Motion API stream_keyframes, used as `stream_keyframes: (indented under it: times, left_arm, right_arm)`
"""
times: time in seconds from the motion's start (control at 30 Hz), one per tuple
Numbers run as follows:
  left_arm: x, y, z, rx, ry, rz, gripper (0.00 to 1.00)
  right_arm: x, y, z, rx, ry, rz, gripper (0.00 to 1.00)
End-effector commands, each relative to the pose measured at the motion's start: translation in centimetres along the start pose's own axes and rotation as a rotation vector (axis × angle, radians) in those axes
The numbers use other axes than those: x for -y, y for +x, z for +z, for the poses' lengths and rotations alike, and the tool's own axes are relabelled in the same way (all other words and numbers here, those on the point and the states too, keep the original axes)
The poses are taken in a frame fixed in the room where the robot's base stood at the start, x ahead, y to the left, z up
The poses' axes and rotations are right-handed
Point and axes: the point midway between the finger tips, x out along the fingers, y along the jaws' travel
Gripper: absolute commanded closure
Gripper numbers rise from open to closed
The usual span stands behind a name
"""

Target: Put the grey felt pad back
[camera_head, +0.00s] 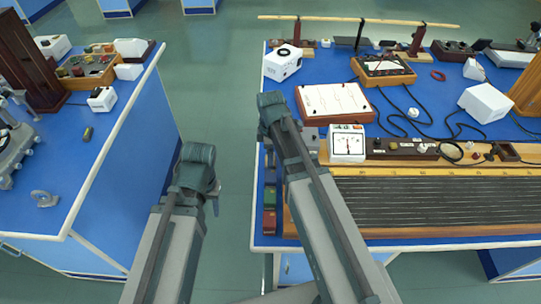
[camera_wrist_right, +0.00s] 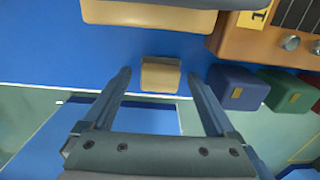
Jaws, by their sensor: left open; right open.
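I cannot pick out a grey felt pad for certain. In the right wrist view a small pale tan block (camera_wrist_right: 160,75) sits at the blue bench's edge, between the fingers of my open, empty right gripper (camera_wrist_right: 160,80) as seen from above; no contact shows. I cannot tell if it is the pad. In the head view my right arm hides that spot. My left gripper (camera_head: 203,178) is open, over the floor gap between the benches, with nothing visible in it. A small dark piece with a yellow end (camera_head: 87,133) lies on the left bench.
Blue (camera_wrist_right: 238,88) and green (camera_wrist_right: 288,90) blocks stand right of the tan block, beside a wooden stringed instrument (camera_head: 420,205). A white meter (camera_head: 347,143), a board (camera_head: 335,103) and cables crowd the right bench. The left bench (camera_head: 110,140) has bare room near its edge.

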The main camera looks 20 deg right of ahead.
Motion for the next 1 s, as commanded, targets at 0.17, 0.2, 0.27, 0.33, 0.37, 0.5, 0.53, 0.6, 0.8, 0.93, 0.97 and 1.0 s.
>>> stream_keyframes:
  times: [0.17, 0.2, 0.27, 0.33, 0.37, 0.5, 0.53, 0.6, 0.8, 0.93, 0.97, 1.0]
  left_arm:
    - [0.2, -2.4, 0.1, 0.000, 0.000, 0.000, 0.50]
    - [0.3, -3.0, 0.2, 0.000, 0.000, 0.000, 0.50]
    - [0.4, -3.9, 0.2, 0.000, 0.000, 0.000, 0.50]
    - [0.5, -5.0, 0.3, 0.000, 0.000, 0.000, 0.50]
    - [0.5, -5.5, 0.3, 0.000, 0.000, 0.000, 0.50]
    - [0.7, -7.7, 0.5, 0.000, 0.000, 0.000, 0.50]
    - [0.8, -8.1, 0.5, 0.000, 0.000, 0.000, 0.50]
    - [0.9, -9.2, 0.5, 0.000, 0.000, 0.000, 0.50]
    - [1.1, -11.3, 0.7, 0.000, 0.000, 0.000, 0.50]
    - [1.1, -11.6, 0.7, 0.000, 0.000, 0.000, 0.50]
    - [1.1, -11.6, 0.7, 0.000, 0.000, 0.000, 0.50]
    - [1.1, -11.5, 0.7, 0.000, 0.000, 0.000, 0.50]
  right_arm:
    - [0.0, -2.4, 0.0, 0.000, 0.000, 0.000, 0.09]
    - [0.0, -3.0, 0.0, 0.000, 0.000, 0.000, 0.09]
    - [0.0, -3.9, 0.0, 0.000, 0.000, 0.000, 0.09]
    - [0.0, -5.0, 0.0, 0.000, 0.000, 0.000, 0.09]
    - [0.0, -5.5, 0.0, 0.000, 0.000, 0.000, 0.09]
    - [0.0, -7.7, 0.0, 0.000, 0.000, 0.000, 0.09]
    - [0.0, -8.2, 0.0, 0.000, 0.000, 0.000, 0.09]
    - [0.0, -9.3, 0.0, 0.000, 0.000, 0.000, 0.09]
    - [0.0, -11.3, 0.0, 0.000, 0.000, 0.000, 0.09]
    - [0.0, -11.7, 0.0, 0.000, 0.000, 0.000, 0.09]
    - [0.0, -11.7, 0.0, 0.000, 0.000, 0.000, 0.09]
    - [0.0, -11.6, 0.0, 0.000, 0.000, 0.000, 0.09]
